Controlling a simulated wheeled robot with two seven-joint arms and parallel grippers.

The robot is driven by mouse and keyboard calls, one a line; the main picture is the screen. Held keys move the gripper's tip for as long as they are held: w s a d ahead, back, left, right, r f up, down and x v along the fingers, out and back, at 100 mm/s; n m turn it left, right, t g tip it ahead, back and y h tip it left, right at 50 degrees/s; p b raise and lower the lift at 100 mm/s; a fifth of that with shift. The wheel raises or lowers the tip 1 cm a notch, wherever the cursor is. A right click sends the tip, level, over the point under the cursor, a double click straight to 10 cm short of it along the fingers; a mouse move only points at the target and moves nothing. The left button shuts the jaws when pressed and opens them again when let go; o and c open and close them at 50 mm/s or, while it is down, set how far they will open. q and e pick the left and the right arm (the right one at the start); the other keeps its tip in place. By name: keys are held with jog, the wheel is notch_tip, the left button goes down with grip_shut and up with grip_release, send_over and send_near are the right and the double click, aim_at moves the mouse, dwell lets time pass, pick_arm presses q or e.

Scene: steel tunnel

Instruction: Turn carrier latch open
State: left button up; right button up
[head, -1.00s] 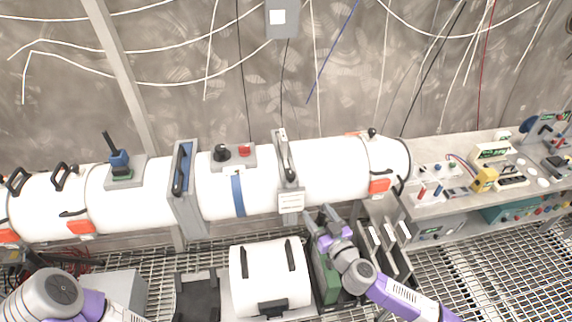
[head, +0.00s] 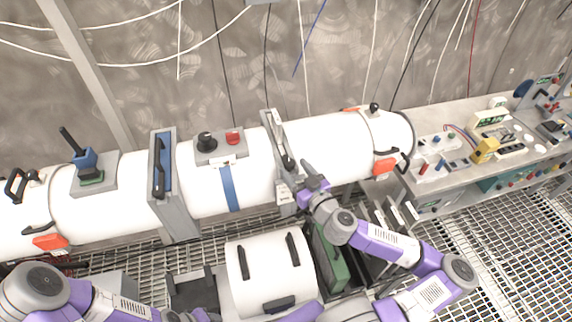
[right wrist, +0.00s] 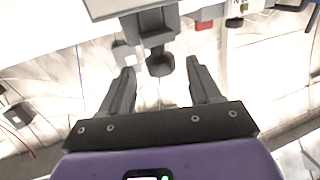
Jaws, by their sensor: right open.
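The grey collar (head: 272,128) stands around the white tube, with a long dark latch lever (head: 283,150) on its upper face. My right gripper (head: 300,176) is at the lower front of this collar, its fingers pointing up at it. In the right wrist view my right gripper (right wrist: 158,68) is open, with nothing clamped. A dark block with a round black knob (right wrist: 160,64) shows between and beyond the fingertips; contact cannot be told. Part of the collar's lower front is hidden by the gripper. Only links of my left arm show, not its gripper.
A second grey collar (head: 166,208) with a black handle stands to the left. A white canister (head: 262,258) with black handles and a green box (head: 330,264) sit below the tube. A bench (head: 440,118) with instruments is at the right. Cables hang along the wall.

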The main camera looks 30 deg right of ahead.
aim_at(293, 167)
jog(key=shift+w+a+f, duration=0.1)
jog(key=shift+w, duration=0.3)
jog(key=w, duration=0.3)
jog(key=shift+w+r, duration=0.25)
jog(key=shift+w+p, duration=0.3)
jog(key=shift+w, duration=0.25)
pick_arm(q)
jog(key=shift+f, duration=0.1)
pick_arm(e)
jog(key=c, duration=1)
